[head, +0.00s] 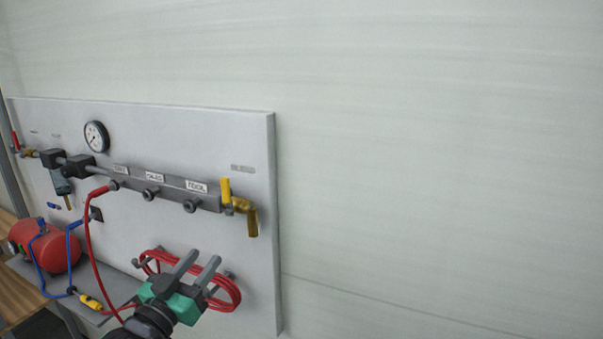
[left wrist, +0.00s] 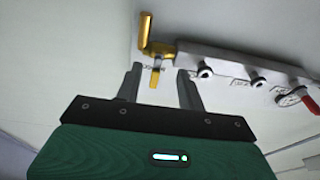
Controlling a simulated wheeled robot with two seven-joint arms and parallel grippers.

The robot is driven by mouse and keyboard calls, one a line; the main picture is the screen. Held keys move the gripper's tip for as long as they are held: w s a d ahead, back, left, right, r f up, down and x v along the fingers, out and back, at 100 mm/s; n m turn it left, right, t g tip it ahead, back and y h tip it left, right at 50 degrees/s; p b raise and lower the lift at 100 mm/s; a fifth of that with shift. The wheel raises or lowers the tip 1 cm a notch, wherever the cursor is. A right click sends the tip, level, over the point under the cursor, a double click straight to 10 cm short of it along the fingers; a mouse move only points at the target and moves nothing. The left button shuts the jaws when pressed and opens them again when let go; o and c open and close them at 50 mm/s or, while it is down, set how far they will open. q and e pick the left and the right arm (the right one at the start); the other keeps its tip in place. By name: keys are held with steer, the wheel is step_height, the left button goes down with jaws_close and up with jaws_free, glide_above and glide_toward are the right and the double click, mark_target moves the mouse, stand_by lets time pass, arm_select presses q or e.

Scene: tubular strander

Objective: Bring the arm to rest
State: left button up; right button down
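My left gripper (head: 197,268) is in the head view, in front of the lower right part of a grey wall panel (head: 247,133). Its two grey fingers are apart with nothing between them. In the left wrist view the gripper (left wrist: 160,85) also shows open and empty. A brass valve with a yellow handle (head: 226,190) is on the panel above the gripper; it also shows in the left wrist view (left wrist: 147,36), beyond the fingertips. My right gripper is in neither view.
A manifold bar (head: 170,184) with several ports runs across the panel, with a gauge (head: 96,136) above it. A red hose (head: 87,232) hangs from one port. A coiled red hose (head: 233,291) lies behind my gripper. A red tank (head: 58,250) stands left. The right wall is bare.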

arm_select(q)
steer(key=s+f+n+g+y, duration=0.1)
steer(key=s+f+g+y, duration=0.1)
steer(key=s+f+g, duration=0.9)
steer(key=s+f+y, duration=0.3)
steer(key=s+f, duration=0.4)
steer(key=f, duration=1)
steer(key=s+f+g+y, duration=0.1)
steer(key=s+f+g, duration=0.4)
steer(key=s, duration=0.7)
step_height(320, 180, down, 30)
steer(key=s+a+f+g, duration=0.1)
steer(key=s+a+f, duration=0.1)
steer(key=s+f, duration=0.7)
steer(key=s+a+f+g, duration=0.1)
steer(key=s+f, duration=0.9)
steer(key=f, duration=0.1)
steer(key=shift+a+f, duration=0.25)
steer(key=shift+a, duration=0.1)
steer(key=shift+s, duration=0.1)
